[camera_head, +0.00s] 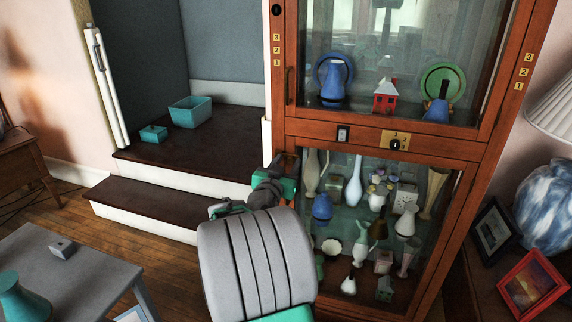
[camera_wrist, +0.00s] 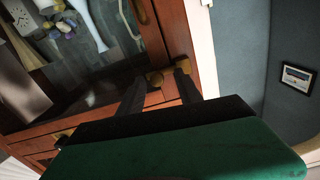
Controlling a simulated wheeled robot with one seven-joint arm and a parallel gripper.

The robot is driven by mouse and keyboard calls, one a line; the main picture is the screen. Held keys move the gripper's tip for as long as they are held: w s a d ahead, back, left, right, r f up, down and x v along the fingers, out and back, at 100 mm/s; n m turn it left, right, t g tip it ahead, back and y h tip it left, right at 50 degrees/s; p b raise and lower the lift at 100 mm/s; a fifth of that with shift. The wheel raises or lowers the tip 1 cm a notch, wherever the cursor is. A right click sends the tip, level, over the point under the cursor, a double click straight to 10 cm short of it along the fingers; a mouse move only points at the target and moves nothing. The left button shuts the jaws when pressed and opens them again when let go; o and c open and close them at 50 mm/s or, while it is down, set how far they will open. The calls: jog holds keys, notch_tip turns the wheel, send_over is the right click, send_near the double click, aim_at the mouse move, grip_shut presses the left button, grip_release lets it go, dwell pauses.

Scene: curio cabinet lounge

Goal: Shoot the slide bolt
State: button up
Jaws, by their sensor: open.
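A brass plate with a dark knob (camera_head: 394,144) and a switch (camera_head: 343,133) are on the rail. Vases and ornaments stand behind the glass. A grey table (camera_head: 85,268) is at lower left, a dark step (camera_head: 165,207) behind it. Picture frames (camera_head: 531,284) and a lamp are at right.

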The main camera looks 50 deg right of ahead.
jog(key=v, duration=0.7)
jog(key=shift+a, duration=0.4)
jog(key=shift+s, duration=0.1)
